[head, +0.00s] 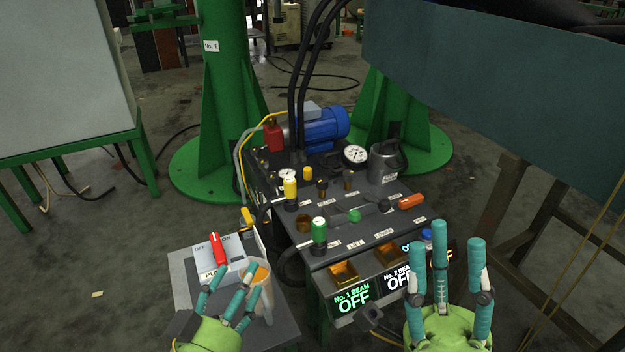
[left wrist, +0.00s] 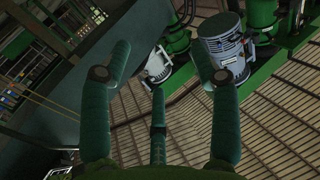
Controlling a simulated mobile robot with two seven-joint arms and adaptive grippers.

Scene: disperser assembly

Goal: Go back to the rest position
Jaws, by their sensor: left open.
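My left gripper (head: 236,280) is at the lower left of the head view, in front of a small grey stand. Its teal fingers are spread and hold nothing. In the left wrist view the fingers of my left gripper (left wrist: 160,75) are wide apart with empty space between them. My right gripper (head: 446,258) is at the lower right of the head view, fingers pointing up and apart, with nothing seen between them. It overlaps the right front of the control console in the picture.
The control console (head: 375,232) with levers, gauges and a blue motor (head: 325,127) stands in the middle. A switch box with a red handle (head: 218,250) and a pale cup-like container (head: 262,297) are beside my left gripper. A teal beam (head: 490,90) crosses the upper right.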

